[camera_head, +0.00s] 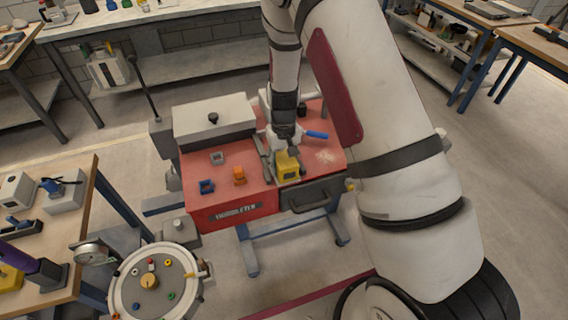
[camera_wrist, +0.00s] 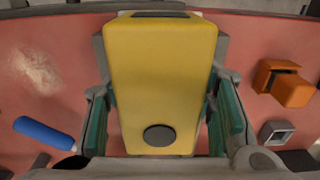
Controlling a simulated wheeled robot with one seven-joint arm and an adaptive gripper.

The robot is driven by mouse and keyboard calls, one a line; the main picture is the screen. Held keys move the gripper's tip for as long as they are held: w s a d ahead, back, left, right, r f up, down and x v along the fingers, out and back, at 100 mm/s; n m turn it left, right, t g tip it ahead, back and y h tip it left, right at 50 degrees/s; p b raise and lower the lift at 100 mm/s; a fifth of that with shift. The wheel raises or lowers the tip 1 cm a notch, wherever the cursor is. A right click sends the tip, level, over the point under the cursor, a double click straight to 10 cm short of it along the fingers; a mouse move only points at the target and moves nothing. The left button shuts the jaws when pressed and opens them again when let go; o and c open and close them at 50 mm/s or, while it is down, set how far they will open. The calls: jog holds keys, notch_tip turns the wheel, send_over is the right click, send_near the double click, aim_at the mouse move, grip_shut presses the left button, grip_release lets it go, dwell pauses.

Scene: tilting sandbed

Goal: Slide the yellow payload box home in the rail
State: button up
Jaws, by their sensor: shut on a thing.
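The yellow payload box (camera_head: 287,165) is near the front edge of the red bench top, in line with the grey rail (camera_head: 264,158). In the wrist view the yellow box (camera_wrist: 160,75) fills the middle, with a dark round spot on its near end. My gripper (camera_wrist: 162,135) has its green-padded fingers on both sides of the box and is shut on it. In the head view my gripper (camera_head: 285,140) comes down on the box from above. The rail is mostly hidden by the box and gripper, so I cannot tell how far the box sits in it.
A blue cylinder (camera_head: 317,134) lies to the right of my gripper. An orange block (camera_head: 239,175), a blue piece (camera_head: 206,186) and a small grey square part (camera_head: 217,157) lie to the left. A grey lidded case (camera_head: 214,122) stands behind them. A round dial table (camera_head: 153,281) is at front left.

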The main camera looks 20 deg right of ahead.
aim_at(279, 152)
jog(key=shift+w+a, duration=0.1)
jog(key=shift+w, duration=0.25)
jog(key=shift+w+f+b, duration=0.1)
jog(key=shift+w+b, duration=0.45)
jog(key=shift+w, duration=0.2)
jog(key=shift+w, duration=0.1)
jog(key=shift+w+f+b, duration=0.1)
jog(key=shift+w+b, duration=0.65)
jog(key=shift+w, duration=0.25)
grip_shut()
jog(key=shift+w, duration=0.2)
jog(key=shift+w, duration=0.2)
